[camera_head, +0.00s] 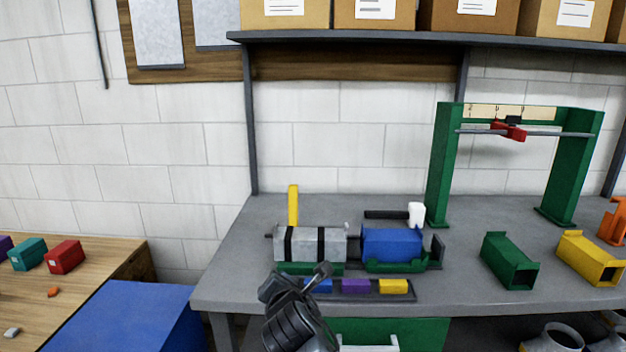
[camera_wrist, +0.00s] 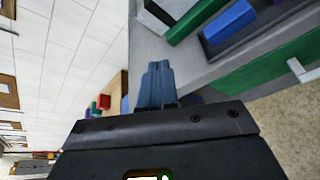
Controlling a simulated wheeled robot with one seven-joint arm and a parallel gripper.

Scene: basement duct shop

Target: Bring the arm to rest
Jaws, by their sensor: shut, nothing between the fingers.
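My gripper (camera_wrist: 158,70) shows in the wrist view with its two fingers together and nothing between them. It is in the air in front of the grey workbench (camera_wrist: 160,50). In the head view my dark arm rises from the bottom edge, in front of the bench's front edge, and overlaps the left end of a small tray (camera_head: 411,297) holding blue, purple and yellow blocks. I cannot make out the fingertips in the head view.
On the bench (camera_head: 465,292) stand a grey banded duct (camera_head: 305,243), a blue duct piece (camera_head: 391,245), a green duct (camera_head: 508,258), a yellow duct (camera_head: 588,256) and a green gantry (camera_head: 443,165). A wooden table (camera_head: 95,290) and a blue surface (camera_head: 135,318) are at left.

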